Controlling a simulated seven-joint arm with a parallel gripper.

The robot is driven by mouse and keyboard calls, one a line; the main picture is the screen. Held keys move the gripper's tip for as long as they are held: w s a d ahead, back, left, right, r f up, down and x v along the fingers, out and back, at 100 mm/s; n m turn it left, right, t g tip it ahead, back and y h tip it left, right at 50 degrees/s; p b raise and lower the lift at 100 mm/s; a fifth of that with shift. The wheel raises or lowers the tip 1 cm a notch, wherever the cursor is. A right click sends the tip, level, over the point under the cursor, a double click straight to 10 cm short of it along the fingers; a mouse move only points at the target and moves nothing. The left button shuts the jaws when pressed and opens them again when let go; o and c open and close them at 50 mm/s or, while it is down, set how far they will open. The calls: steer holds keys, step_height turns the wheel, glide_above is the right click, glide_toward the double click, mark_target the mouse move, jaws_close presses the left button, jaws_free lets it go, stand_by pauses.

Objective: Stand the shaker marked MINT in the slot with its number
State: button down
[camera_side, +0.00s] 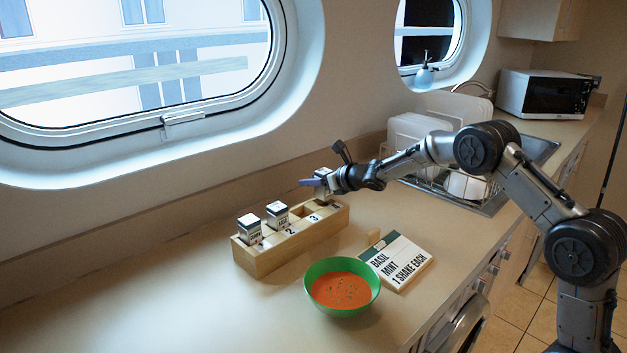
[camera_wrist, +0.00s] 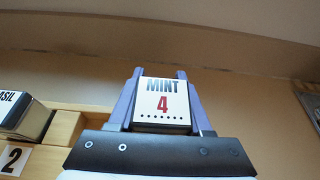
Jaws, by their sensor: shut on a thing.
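The MINT shaker (camera_wrist: 163,102) has a white top with a red 4, and my gripper (camera_wrist: 160,80) is shut on it, with a purple finger on each side. In the side view my gripper (camera_side: 320,183) is at the right end of the wooden rack (camera_side: 262,263). The number 3 (camera_side: 313,218) shows left of the gripper, with an open slot (camera_side: 300,211) behind it. The number at the right end is not readable. The shaker's lower part is hidden, so I cannot tell whether it is in the slot or just above it.
Two other shakers stand in the rack's left slots, one (camera_side: 249,228) at the end and the BASIL one (camera_side: 277,214) behind number 2 (camera_side: 289,231). A green bowl of soup (camera_side: 342,312) and a recipe sign (camera_side: 402,258) are in front. A dish rack (camera_side: 440,180) is right.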

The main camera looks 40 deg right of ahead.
steer(key=shift+f, duration=1.9)
stand_by(2.1)
jaws_free()
steer(key=shift+f, duration=0.1)
stand_by(0.3)
step_height(320, 180, up, 7)
stand_by(1.0)
